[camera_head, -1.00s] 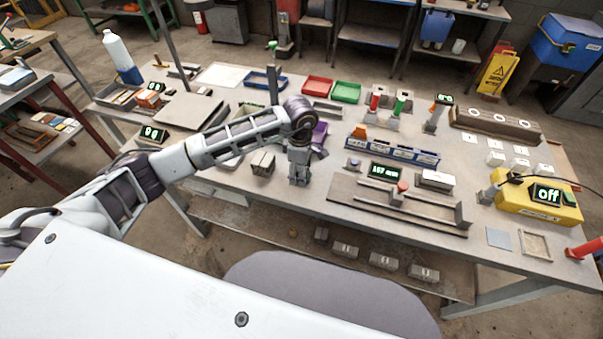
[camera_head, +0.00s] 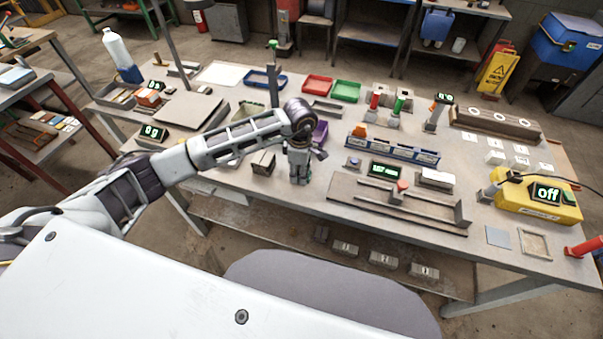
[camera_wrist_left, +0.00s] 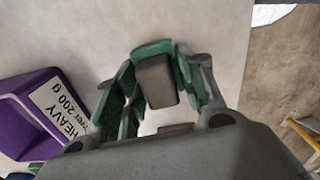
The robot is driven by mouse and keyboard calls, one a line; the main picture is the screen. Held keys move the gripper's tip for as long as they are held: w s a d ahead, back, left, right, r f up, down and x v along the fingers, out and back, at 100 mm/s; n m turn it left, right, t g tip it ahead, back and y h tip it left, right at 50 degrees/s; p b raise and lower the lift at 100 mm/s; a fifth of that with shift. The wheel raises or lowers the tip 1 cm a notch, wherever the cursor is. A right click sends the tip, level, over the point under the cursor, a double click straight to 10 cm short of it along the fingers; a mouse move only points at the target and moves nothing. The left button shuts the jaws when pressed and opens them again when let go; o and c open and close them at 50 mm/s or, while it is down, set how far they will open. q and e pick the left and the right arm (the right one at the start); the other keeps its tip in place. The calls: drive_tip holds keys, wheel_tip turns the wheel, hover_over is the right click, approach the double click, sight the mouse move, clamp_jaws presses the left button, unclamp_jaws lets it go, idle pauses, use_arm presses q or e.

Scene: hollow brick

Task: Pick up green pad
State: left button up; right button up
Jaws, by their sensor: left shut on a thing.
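My left gripper (camera_head: 298,178) points down at the workbench near its front edge; a little green shows at its tips in the head view. In the left wrist view the same gripper (camera_wrist_left: 157,82) is shut, with a grey-brown block between its fingers. The green pad (camera_wrist_left: 152,47) appears as a green strip behind that block, between the fingertips. Both fingers also look green inside, so where the pad ends and the fingers begin is hard to tell. Whether it touches the bench is hidden. My right gripper is out of sight.
A purple bin (camera_wrist_left: 30,120) labelled HEAVY stands left of the gripper in the wrist view. A small block (camera_head: 263,163) lies left of the gripper, and a grey slotted fixture (camera_head: 390,207) lies to its right. Red (camera_head: 318,84) and green (camera_head: 346,91) trays are behind.

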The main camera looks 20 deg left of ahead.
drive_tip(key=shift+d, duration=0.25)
use_arm(q)
drive_tip(key=shift+r, duration=0.15)
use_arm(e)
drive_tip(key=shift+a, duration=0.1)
use_arm(q)
drive_tip(key=shift+r, duration=0.55)
wheel_tip(320, 180, up, 8)
drive_tip(key=shift+f+b, duration=0.25)
drive_tip(key=shift+b, duration=0.3)
drive_tip(key=shift+r, duration=0.6)
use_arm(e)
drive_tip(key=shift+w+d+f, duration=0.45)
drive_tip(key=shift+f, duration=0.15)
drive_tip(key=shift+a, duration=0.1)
